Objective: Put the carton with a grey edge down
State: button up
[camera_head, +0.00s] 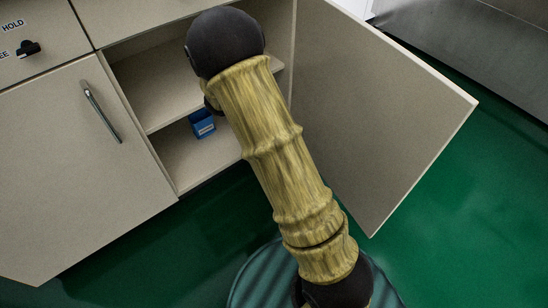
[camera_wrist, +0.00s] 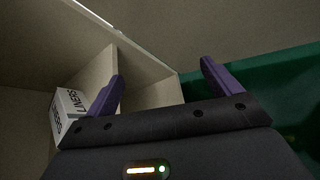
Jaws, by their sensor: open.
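A white carton (camera_wrist: 70,104) with dark lettering reading "LINERS" stands inside the cabinet at the left of the wrist view. My gripper (camera_wrist: 162,82) is open, with its two purple fingers wide apart and nothing between them. The carton is beyond and left of the left finger, which hides part of its right side. I cannot tell whether they touch, and a grey edge on the carton is not clear. In the head view my arm hides the gripper, and I do not see this carton there.
The cabinet's right door (camera_head: 385,110) stands open beside my arm; its left door (camera_head: 75,170) is shut. A blue box (camera_head: 202,123) stands on the cabinet's lower level, under a shelf (camera_head: 150,95). Green floor (camera_head: 450,230) is clear at the right.

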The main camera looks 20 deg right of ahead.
jog(key=s+a+r+m+g+y, duration=0.1)
jog(key=s+a+m+y, duration=0.1)
jog(key=s+m, duration=0.4)
jog(key=s+a+r+m+g+y, duration=0.1)
jog(key=s+m+y, duration=0.3)
jog(key=s, duration=0.7)
jog(key=s+a+r+m+g+y, duration=0.1)
jog(key=s+a+m+y, duration=0.3)
jog(key=s+m, duration=0.4)
jog(key=shift+s+m, duration=0.3)
jog(key=shift+s, duration=0.1)
